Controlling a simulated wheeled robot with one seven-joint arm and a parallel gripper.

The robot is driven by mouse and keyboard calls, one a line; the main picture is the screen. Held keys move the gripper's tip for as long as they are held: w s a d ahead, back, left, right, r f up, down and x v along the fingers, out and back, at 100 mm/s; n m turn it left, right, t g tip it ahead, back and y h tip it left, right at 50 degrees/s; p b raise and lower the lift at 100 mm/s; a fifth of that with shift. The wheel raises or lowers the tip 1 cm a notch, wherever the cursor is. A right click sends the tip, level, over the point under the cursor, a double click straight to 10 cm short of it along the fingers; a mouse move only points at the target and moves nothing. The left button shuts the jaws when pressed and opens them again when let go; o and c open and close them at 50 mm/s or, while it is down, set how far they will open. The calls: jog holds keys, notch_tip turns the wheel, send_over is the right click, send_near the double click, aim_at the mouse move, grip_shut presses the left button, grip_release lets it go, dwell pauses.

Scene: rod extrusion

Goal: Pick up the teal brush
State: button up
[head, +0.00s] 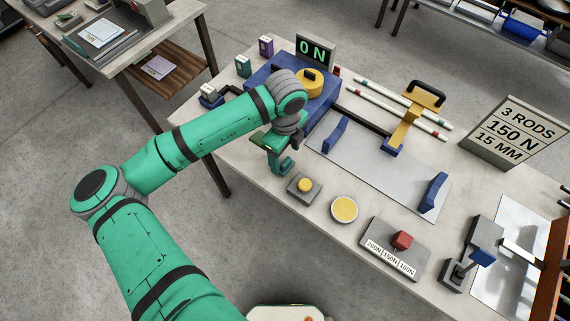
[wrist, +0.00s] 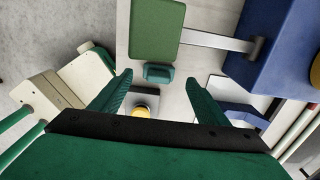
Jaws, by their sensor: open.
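A small teal block that looks like the teal brush (wrist: 158,73) lies on the pale tabletop in the wrist view, just ahead of and between my fingertips. Its bristles cannot be made out. My gripper (wrist: 159,82) is open, with one dark green finger on each side and nothing held between them. In the head view my gripper (head: 281,166) points down over the near left edge of the bench. There, the brush cannot be told apart from my gripper and wrist, which cover that spot.
A grey box with a yellow button (head: 305,185) stands close to my gripper. A blue machine (head: 318,112) is behind it. In the wrist view a green-topped block (wrist: 157,28) on a grey bar stands beyond the brush. A yellow disc (head: 344,210) lies farther right.

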aim_at(286, 161)
jog(key=f, duration=0.4)
jog(key=shift+s, duration=0.25)
jog(key=shift+c, duration=0.4)
jog(key=c, duration=1.1)
